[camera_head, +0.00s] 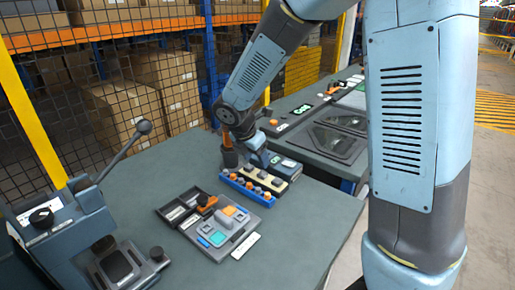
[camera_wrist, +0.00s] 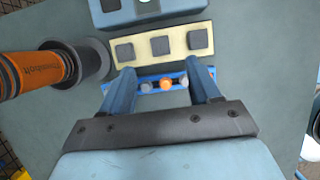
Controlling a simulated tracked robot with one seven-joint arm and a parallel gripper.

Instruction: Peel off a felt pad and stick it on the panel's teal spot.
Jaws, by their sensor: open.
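A cream strip with three dark square felt pads (camera_wrist: 160,45) lies ahead of my fingertips in the wrist view; the strip (camera_head: 268,176) is partly covered by my wrist in the head view. My gripper (camera_wrist: 160,72) is open and empty, pointing at the strip, its fingers over the blue rack side. It also shows in the head view (camera_head: 257,158), where its fingers are hard to make out. The grey panel (camera_head: 238,238) lies on the table, in front of the rack. Its teal spot (camera_head: 217,239) is bare. The panel is not in the wrist view.
A blue rack (camera_wrist: 112,86) with orange and grey pieces sits beside the strip. An orange-handled tool (camera_wrist: 30,72) stands in a dark holder at left. A blue-grey box (camera_wrist: 105,6) is beyond the strip. A lever press (camera_head: 75,215) stands at the table's left.

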